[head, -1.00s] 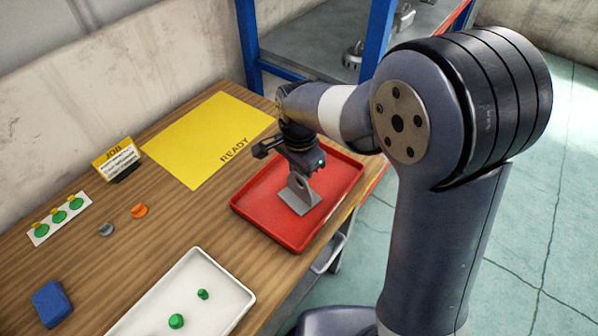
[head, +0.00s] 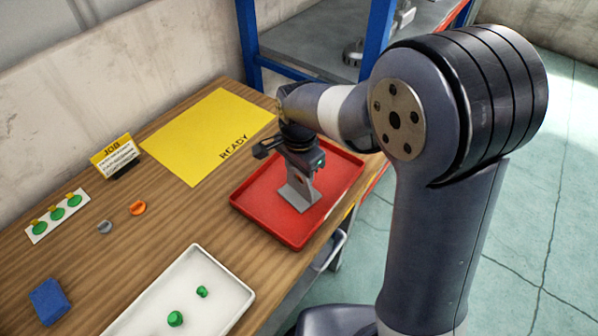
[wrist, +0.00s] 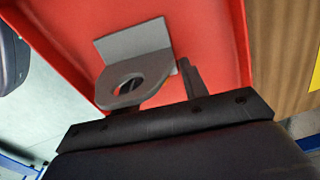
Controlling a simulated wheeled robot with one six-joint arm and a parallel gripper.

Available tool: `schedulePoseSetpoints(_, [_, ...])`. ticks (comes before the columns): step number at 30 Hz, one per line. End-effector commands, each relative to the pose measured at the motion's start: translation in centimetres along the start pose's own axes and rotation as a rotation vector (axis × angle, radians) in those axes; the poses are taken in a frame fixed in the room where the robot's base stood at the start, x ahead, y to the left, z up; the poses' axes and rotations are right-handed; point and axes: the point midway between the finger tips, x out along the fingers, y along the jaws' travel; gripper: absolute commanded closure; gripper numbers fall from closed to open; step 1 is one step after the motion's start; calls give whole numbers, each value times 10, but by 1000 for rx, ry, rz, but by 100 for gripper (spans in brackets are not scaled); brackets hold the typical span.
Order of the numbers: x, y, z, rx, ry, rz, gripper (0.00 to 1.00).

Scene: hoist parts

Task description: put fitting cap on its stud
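A grey metal bracket stands in the red tray, with a flat foot (head: 298,197) and an upright plate; its round eye (wrist: 140,75) shows in the wrist view. My gripper (head: 304,172) is low over the bracket. In the wrist view one finger (wrist: 190,78) stands beside the eye with a gap; the other is mostly hidden behind the eye. The gripper looks open. Cap-like pieces are a larger green one (head: 175,318), a smaller green one (head: 202,292), an orange one (head: 138,208) and a grey one (head: 104,227). I cannot make out a stud.
The red tray (head: 262,222) sits at the table's right edge. The white tray (head: 150,297) holds the green pieces. A yellow READY mat (head: 195,140), JOB sign (head: 115,155), white strip with green discs (head: 57,216) and blue block (head: 50,302) lie around. The table's middle is mostly clear.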

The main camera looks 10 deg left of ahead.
Motion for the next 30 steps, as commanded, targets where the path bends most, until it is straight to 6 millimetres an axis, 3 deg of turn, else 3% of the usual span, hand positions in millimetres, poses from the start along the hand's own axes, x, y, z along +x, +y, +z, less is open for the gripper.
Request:
schedulePoseSetpoints(10, [-8,-1,0,0,1,-3,57])
schedulePoseSetpoints(21, [-78,-1,0,0,2,-5,57])
schedulePoseSetpoints(30, [-107,0,0,0,0,-1,57])
